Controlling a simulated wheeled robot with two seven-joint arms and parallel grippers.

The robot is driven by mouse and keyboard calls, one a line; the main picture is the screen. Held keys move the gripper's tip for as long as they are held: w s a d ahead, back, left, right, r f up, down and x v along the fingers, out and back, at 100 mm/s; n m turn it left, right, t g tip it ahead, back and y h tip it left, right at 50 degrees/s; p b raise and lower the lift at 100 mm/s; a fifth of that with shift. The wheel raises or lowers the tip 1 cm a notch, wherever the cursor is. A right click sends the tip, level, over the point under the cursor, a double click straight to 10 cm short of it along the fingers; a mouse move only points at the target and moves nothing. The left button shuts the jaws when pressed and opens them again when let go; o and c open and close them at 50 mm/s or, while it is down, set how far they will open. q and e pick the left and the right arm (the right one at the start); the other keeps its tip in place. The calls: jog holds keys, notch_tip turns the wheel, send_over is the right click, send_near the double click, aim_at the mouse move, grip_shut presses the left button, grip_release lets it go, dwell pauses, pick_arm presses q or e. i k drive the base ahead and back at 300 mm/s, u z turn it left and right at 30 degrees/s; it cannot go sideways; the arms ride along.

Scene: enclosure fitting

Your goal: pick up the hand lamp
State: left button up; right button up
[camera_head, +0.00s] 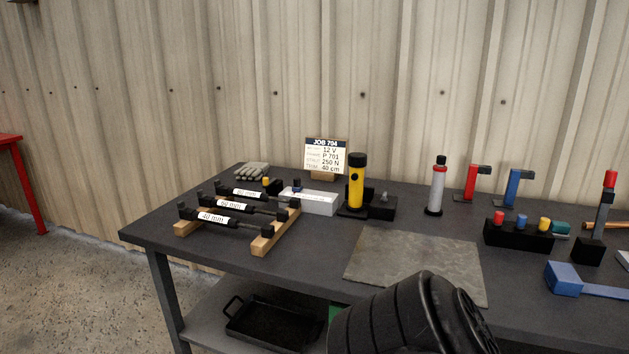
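A yellow torch-like hand lamp (356,188) with a black head stands upright on the dark grey workbench (330,255), left of the picture's middle. Its foot is at a low black holder (382,207); I cannot tell whether it sits in the holder or in front of it. A grey cylinder (437,188) with a red band and black foot stands upright to its right, apart from it. Neither of my grippers shows in the head view. A black ribbed part, seemingly of my own arm, covers the bottom middle and hides the bench's front edge there.
Wooden rails (275,235) with labelled black struts lie at left, beside a white box (315,202). A job card (326,158) stands behind. A grey mat (415,263) lies bare in front. Red (471,183) and blue (513,188) brackets and a black block (518,236) stand right.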

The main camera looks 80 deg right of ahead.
aim_at(356, 161)
jog(key=i, duration=1.5)
jog(key=z, duration=2.05)
